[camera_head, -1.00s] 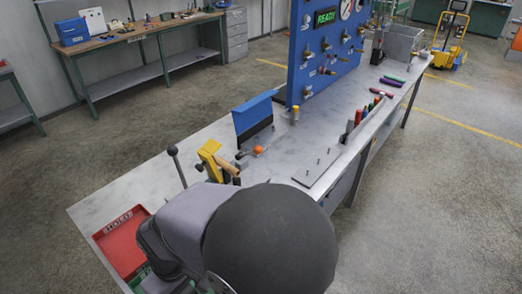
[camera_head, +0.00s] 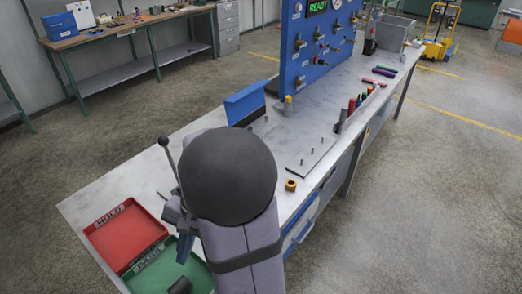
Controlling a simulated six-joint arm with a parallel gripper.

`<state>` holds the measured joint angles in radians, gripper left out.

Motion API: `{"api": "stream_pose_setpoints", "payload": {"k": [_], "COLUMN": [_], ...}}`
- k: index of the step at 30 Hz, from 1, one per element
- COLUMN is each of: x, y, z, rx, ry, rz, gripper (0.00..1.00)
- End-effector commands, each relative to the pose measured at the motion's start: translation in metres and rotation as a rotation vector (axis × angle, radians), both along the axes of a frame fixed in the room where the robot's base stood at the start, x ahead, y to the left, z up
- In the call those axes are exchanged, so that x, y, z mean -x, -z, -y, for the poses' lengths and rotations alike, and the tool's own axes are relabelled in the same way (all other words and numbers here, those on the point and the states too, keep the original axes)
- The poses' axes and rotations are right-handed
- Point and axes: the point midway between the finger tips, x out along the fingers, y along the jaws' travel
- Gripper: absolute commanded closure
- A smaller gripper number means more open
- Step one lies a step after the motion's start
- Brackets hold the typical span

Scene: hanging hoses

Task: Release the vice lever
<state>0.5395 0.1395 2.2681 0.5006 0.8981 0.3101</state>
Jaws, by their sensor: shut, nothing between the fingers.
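A thin upright rod with a dark ball on its end (camera_head: 164,141), which looks like the vice lever, leans up beside my arm on its left. Its lower end and the vice body are hidden behind my arm's large dark round joint.
A red HOLD tray (camera_head: 125,238) and a green PASS tray (camera_head: 150,276) lie at the near left; a dark cylindrical piece (camera_head: 181,286) shows at the green tray.

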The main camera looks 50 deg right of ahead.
Motion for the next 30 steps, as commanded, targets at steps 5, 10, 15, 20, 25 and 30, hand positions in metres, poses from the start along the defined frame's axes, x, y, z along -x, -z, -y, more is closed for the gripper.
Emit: {"api": "stream_pose_setpoints", "payload": {"k": [5,10,15,20,25,30], "x": [-0.029,-0.047,-0.048,-0.029,0.004,0.031], "y": [0.002,-0.003,-0.01,-0.019,-0.029,-0.035], "z": [0.055,0.122,0.205,0.285,0.353,0.393], "rx": [-0.175,-0.357,-0.556,-0.742,-0.902,-1.003], "ry": [0.424,0.801,1.153,1.432,1.639,1.749], "rz": [0.003,0.038,0.108,0.204,0.312,0.388], "gripper": [1.0,1.0,1.0,1.0,1.0,1.0]}}
